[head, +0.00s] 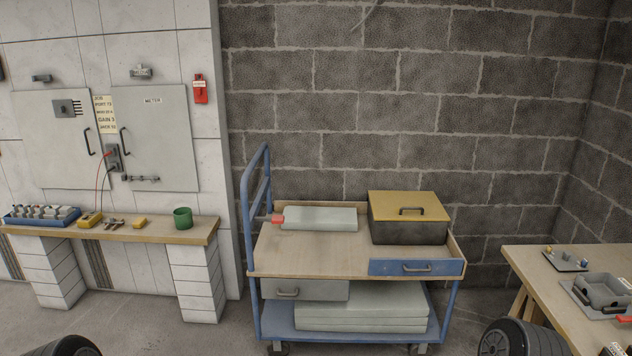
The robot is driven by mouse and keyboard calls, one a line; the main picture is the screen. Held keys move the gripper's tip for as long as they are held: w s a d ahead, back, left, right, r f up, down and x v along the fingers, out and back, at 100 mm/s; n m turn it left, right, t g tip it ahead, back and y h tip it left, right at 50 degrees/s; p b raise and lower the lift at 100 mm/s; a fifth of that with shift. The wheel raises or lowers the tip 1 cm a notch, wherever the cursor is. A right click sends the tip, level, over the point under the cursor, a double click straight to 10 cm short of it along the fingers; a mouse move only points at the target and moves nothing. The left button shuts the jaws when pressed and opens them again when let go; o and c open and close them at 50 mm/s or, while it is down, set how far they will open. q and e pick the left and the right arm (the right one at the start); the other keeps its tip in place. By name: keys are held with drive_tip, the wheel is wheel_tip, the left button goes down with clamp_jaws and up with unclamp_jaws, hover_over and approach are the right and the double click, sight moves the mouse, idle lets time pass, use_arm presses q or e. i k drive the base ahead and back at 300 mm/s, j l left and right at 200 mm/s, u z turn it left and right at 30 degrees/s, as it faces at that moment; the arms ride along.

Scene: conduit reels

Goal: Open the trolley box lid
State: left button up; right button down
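The trolley box (408,231) is a dark box on the right half of the trolley's wooden top. Its yellow lid (390,200) lies shut over it, with a dark handle (411,210) on top. The blue trolley (250,215) stands against the block wall, with its push rail on the left. Neither my left nor my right gripper is in view, and nothing touches the lid.
A pale block (319,218) with a red end lies left of the box. A blue drawer (416,267) is shut below it. A wooden table (528,262) with trays stands right. Floor shows in front.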

sight(398, 205)
drive_tip(key=i+z, duration=0.2)
drive_tip(key=i, duration=0.2)
drive_tip(key=i+j+z, duration=0.2)
drive_tip(key=i, duration=0.2)
drive_tip(key=i+j+z, duration=0.2)
drive_tip(key=i, duration=0.2)
drive_tip(key=i+j+z, duration=0.15)
drive_tip(key=i+z, duration=0.15)
drive_tip(key=z, duration=0.2)
drive_tip(key=i+j+z, duration=0.25)
drive_tip(key=z, duration=0.2)
drive_tip(key=i+j+z, duration=0.2)
drive_tip(key=j+z, duration=0.15)
drive_tip(key=z, duration=0.15)
drive_tip(key=i+j+z, duration=0.1)
drive_tip(key=j+z, duration=0.35)
